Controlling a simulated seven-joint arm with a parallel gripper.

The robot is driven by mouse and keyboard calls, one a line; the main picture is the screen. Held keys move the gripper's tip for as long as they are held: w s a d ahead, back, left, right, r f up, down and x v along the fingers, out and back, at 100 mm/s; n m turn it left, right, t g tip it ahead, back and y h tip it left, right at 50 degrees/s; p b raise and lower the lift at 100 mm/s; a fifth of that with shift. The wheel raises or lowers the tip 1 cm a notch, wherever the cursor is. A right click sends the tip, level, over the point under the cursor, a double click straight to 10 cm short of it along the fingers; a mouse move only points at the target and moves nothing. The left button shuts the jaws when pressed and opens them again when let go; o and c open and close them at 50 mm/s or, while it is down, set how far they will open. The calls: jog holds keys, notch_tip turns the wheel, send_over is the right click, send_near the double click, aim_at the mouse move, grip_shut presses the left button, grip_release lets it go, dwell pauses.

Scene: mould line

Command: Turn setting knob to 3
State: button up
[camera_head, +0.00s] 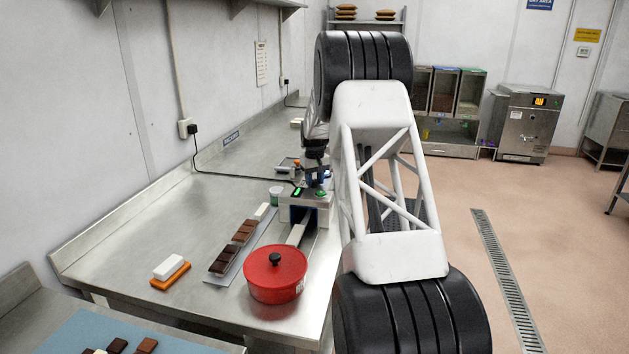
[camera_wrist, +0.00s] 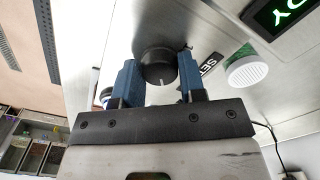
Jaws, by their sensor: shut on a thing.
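The setting knob (camera_wrist: 157,65) is a round black dial with a light pointer mark, in the upper middle of the wrist view. My gripper (camera_wrist: 160,76) has its blue fingers on either side of the knob and is shut on it. The numbers around the knob cannot be read. A "SET" label (camera_wrist: 209,65) sits beside the right finger. In the head view the machine (camera_head: 307,206) stands on the steel bench, with my gripper (camera_head: 317,178) at its top; the knob there is hidden by my gripper.
On the bench (camera_head: 150,225) are a red lidded pot (camera_head: 275,280), a strip with chocolate bars (camera_head: 233,252) and an orange-and-white block (camera_head: 169,272). A cable runs to a wall socket.

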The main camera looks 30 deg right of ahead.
aim_at(315, 180)
jog(key=shift+m, duration=0.3)
jog(key=shift+r, duration=0.1)
jog(key=o, duration=0.9)
jog(key=shift+r, duration=0.1)
jog(key=shift+r, duration=3.75)
